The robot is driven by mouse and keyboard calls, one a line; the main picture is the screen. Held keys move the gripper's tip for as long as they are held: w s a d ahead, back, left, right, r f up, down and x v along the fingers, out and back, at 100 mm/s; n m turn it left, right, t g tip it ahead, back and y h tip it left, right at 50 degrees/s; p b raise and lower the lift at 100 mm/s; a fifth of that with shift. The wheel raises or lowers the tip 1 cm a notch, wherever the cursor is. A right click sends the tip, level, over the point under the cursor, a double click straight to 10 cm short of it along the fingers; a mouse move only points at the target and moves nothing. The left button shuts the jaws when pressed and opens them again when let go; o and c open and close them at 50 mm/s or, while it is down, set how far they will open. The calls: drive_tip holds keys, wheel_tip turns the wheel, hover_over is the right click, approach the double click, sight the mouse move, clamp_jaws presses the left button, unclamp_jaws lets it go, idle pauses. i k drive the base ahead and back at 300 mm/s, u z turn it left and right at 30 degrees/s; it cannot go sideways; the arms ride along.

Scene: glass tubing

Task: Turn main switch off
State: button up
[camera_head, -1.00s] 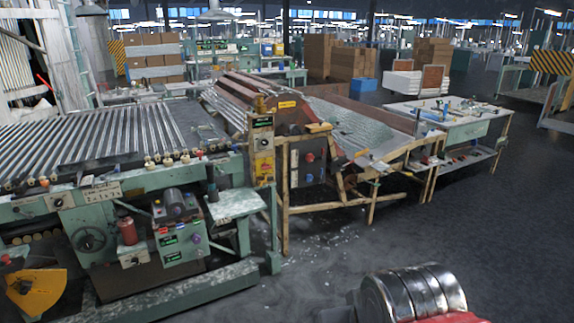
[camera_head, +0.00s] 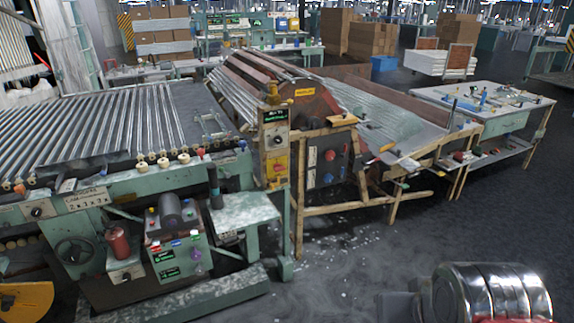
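No part is clearly readable as the main switch at this size. A dark control panel (camera_head: 326,170) with a red knob and blue knobs sits in the wooden frame at the centre. Left of it, an upright control post (camera_head: 275,160) has a dark sign with green lettering and a yellow box with a red part. A green control box (camera_head: 180,255) with coloured buttons and a purple knob stands on the machine at lower left. The switch positions are too small to tell. My gripper is not visible; only a shiny metal part of my own body shows at lower right.
A roller conveyor (camera_head: 110,130) fills the left. A green side table (camera_head: 240,212) juts out in front of the post. A workbench (camera_head: 500,115) with tools stands at the right. The dark floor (camera_head: 400,260) in front of the wooden frame is open, with white debris.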

sight(278, 167)
drive_tip(key=u, duration=0.15)
drive_tip(key=i, duration=0.75)
drive_tip(key=u, duration=0.95)
drive_tip(key=i, duration=0.65)
drive_tip(key=u, duration=0.4)
